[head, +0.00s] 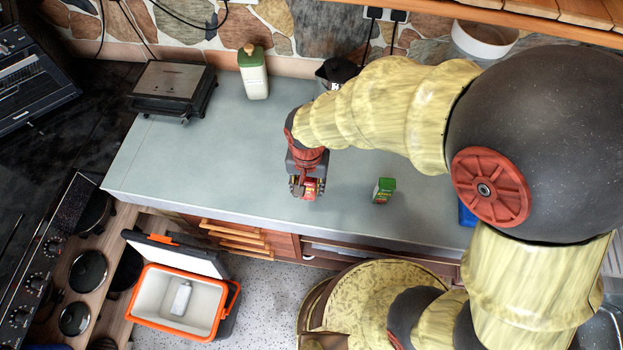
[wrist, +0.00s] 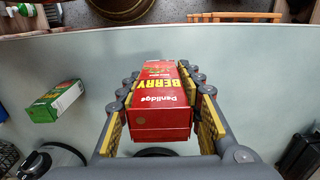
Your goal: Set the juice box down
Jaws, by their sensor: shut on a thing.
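The juice box (wrist: 162,103) is red with yellow BERRY lettering and sits between my gripper's fingers in the wrist view. My gripper (wrist: 162,95) is shut on it, with yellow pads against its two sides. In the head view the gripper (head: 307,188) points down over the grey counter (head: 240,160), and part of the red juice box (head: 310,188) shows at its fingertips. I cannot tell whether the box's lower end touches the counter; it is hidden in the wrist view.
A second carton (head: 384,190), green and red, stands right of my gripper. An open orange cooler (head: 178,300) is on the floor. The counter left of my gripper is clear.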

